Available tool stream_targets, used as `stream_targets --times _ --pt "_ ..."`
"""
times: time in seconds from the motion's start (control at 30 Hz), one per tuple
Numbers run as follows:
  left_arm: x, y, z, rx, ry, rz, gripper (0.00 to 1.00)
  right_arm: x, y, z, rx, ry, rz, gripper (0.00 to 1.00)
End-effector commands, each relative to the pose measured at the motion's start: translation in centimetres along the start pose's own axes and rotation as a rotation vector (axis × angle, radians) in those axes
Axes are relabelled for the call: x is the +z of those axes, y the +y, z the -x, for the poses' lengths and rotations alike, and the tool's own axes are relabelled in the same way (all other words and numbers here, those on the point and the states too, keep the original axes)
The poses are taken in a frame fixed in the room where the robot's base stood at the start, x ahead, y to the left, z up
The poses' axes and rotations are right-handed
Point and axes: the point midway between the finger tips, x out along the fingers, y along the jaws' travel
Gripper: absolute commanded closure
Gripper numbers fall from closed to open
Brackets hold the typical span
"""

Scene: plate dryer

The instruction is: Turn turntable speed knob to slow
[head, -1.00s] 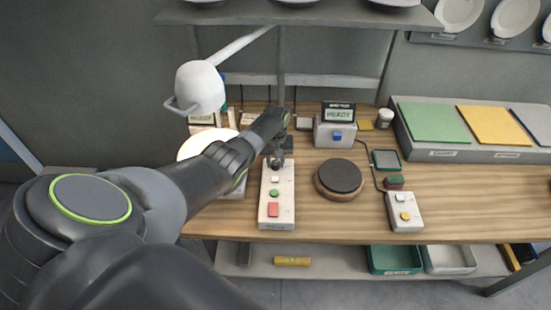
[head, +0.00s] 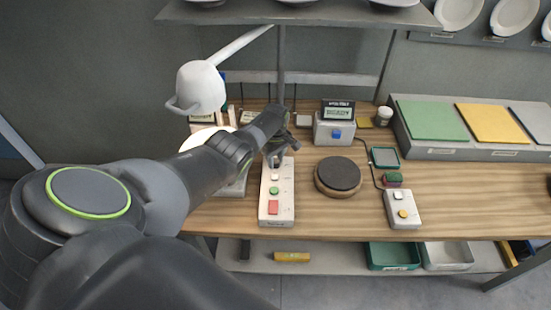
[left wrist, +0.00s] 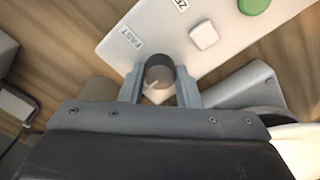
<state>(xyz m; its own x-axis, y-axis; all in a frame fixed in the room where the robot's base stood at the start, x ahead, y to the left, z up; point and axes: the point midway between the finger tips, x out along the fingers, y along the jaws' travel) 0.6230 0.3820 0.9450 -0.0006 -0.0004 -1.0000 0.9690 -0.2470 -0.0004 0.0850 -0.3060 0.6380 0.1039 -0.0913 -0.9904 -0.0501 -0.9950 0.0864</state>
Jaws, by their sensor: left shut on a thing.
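The control box (head: 276,209) is a pale slab on the wooden table with a white, a green and a red button. The speed knob (left wrist: 160,73) is a dark round knob at the box's far end, with a light pointer line on its face. A "FAST" label sits beside it in the left wrist view. My left gripper (left wrist: 160,90) is shut on the knob, one finger on each side. The dark round turntable (head: 339,175) stands to the right of the box. My right gripper is not in view.
A grey display box (head: 334,132) with a blue button stands behind the turntable. A second button box (head: 403,210) is at right. A white lamp (head: 200,88) overhangs the left side. Wood between turntable and second box is mostly clear.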

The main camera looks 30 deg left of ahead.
Motion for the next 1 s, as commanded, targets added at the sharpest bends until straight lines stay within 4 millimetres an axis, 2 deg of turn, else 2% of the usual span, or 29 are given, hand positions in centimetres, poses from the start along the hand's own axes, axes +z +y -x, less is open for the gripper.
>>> stream_targets --times 0.57,0.6,0.73,1.0 --pt "-0.07 0.08 0.1 0.002 0.002 0.031 0.93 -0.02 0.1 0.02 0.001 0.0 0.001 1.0" --pt "-0.07 0.08 0.11 0.002 0.002 0.031 0.66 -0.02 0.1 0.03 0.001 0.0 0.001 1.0" --pt "-0.05 0.06 0.08 0.002 0.001 0.03 0.49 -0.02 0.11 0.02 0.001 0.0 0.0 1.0" --pt "-0.02 0.03 0.03 0.001 0.001 0.029 0.48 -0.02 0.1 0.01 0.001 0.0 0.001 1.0"
